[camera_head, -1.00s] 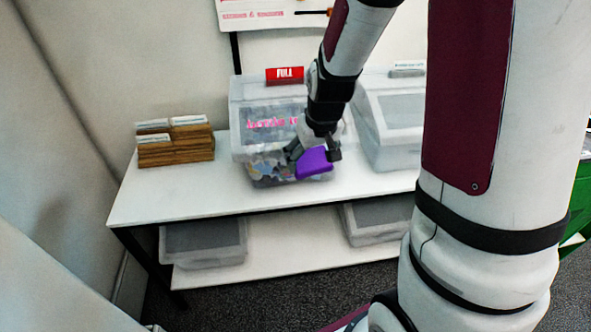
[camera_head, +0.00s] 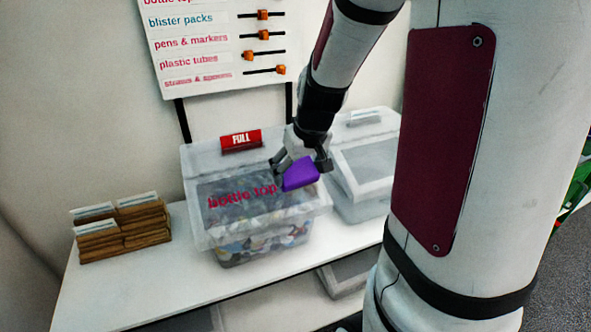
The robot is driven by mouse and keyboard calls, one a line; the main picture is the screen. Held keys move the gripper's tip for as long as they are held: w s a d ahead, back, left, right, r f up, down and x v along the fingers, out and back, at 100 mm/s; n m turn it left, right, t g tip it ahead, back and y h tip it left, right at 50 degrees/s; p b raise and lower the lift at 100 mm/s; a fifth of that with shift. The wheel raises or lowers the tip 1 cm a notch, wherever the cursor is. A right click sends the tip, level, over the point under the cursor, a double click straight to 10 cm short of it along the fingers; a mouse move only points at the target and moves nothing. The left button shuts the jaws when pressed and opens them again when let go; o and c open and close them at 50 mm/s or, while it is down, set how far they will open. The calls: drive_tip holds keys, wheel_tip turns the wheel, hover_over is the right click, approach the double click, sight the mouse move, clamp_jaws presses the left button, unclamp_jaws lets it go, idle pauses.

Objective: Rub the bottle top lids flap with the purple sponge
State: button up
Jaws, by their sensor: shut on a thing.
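The purple sponge (camera_head: 300,174) is held in my gripper (camera_head: 299,171), which is shut on it. The clear bin (camera_head: 262,243) holds several small colourful pieces and has a grey flap (camera_head: 232,194) on its lid with "bottle top" in pink letters; the rest of the word is hidden. The sponge is over the right part of the flap, at the end of the lettering. I cannot tell whether it touches the flap. A red "FULL" sign (camera_head: 241,140) stands at the back of the lid.
A second clear bin (camera_head: 362,205) stands close on the right. Stacks of brown card boxes (camera_head: 122,232) stand on the left of the white table (camera_head: 100,290). Other bins sit on the shelf below.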

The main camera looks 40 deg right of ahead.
drive_tip(key=shift+b+x, duration=2.2)
drive_tip(key=shift+x, duration=0.65)
drive_tip(key=shift+b+x, duration=1)
drive_tip(key=shift+x, duration=0.05)
